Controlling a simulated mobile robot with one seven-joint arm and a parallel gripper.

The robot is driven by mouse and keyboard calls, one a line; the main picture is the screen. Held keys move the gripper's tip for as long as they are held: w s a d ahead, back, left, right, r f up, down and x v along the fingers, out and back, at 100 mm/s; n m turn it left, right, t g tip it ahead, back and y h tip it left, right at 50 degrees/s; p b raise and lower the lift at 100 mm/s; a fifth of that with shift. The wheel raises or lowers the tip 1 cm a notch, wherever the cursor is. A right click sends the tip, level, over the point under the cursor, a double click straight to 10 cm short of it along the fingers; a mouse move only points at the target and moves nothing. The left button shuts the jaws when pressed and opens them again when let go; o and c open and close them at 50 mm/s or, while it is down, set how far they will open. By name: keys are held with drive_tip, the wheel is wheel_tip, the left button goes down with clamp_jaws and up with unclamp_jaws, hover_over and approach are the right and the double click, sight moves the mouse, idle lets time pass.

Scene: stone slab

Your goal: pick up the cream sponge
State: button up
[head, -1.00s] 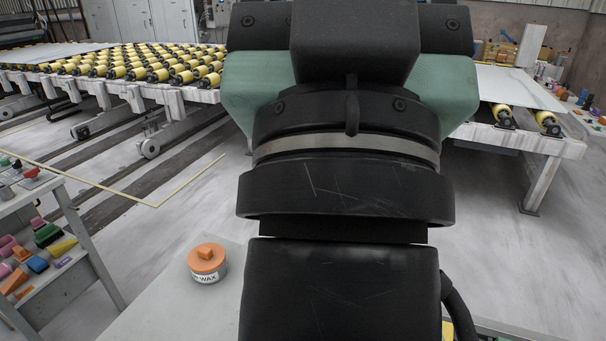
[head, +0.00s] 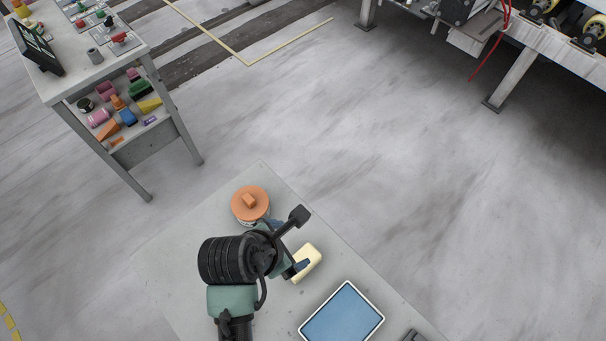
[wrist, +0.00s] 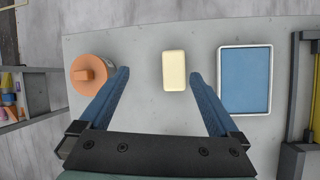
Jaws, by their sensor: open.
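The cream sponge (wrist: 174,70) lies on the grey slab (wrist: 145,42), between an orange-lidded tin and a blue tray. It also shows in the head view (head: 308,262), partly covered by my gripper. My gripper (wrist: 158,76) is open, with its two blue fingers spread wide on either side of the sponge in the wrist view. The sponge sits nearer the right finger and touches neither finger there. In the head view my gripper (head: 288,262) is over the slab close to the sponge. Its exact height above the sponge is hard to tell.
The orange-lidded tin (wrist: 93,74) stands close to the left finger. A blue tray with a white rim (wrist: 219,82) lies to the right. A dark frame with a yellow part (wrist: 297,85) is at the far right. A side table (head: 92,72) stands apart, beyond open floor.

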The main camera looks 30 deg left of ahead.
drive_tip(key=f, duration=0.2)
drive_tip(key=d+f+n, duration=0.1)
drive_tip(key=f, duration=0.2)
drive_tip(key=s+f+n+g, duration=0.1)
drive_tip(key=f, duration=0.2)
drive_tip(key=shift+s+d+h, duration=0.1)
drive_tip(key=shift+d+h, duration=0.25)
drive_tip(key=shift+h, duration=0.05)
drive_tip(key=shift+a+p+x, duration=0.1)
drive_tip(key=shift+p+x, duration=0.2)
drive_tip(key=shift+x, duration=0.9)
drive_tip(key=shift+a+p+x, duration=0.15)
drive_tip(key=shift+p+x, duration=0.15)
drive_tip(key=shift+x, duration=0.9)
drive_tip(key=shift+w+d+f, duration=0.1)
drive_tip(key=shift+w+f, duration=0.25)
drive_tip(key=shift+f, duration=0.25)
drive_tip(key=shift+f, duration=0.25)
drive_tip(key=c, duration=1.4)
wheel_tip(320, 180, up, 11)
drive_tip(key=shift+f, duration=0.2)
